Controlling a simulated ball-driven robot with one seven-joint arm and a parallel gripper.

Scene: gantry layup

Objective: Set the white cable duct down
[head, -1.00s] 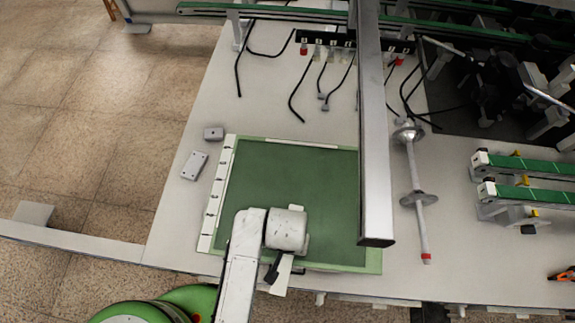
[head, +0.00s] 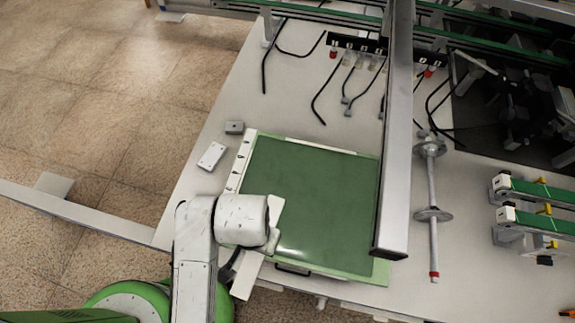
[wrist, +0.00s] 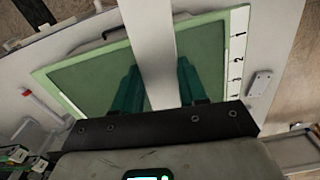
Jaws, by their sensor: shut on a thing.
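The white cable duct (wrist: 152,45) is a long, flat white bar. In the wrist view it runs between the two teal fingers of my gripper (wrist: 160,82), which is shut on it. Behind it lies the green board (wrist: 100,72). In the head view one end of the duct (head: 246,276) shows below my wrist, past the board's lower left corner, and another part shows above my wrist over the green board (head: 320,200). My wrist hides the duct's middle and the fingers there. I cannot tell whether the duct touches the board.
A grey gantry beam (head: 395,150) stands over the board's right side. A small grey block (head: 234,127) and a pale plate (head: 211,156) lie left of the board. A shaft with discs (head: 432,190) lies to the right. Black cables (head: 320,103) lie behind the board on the pale table.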

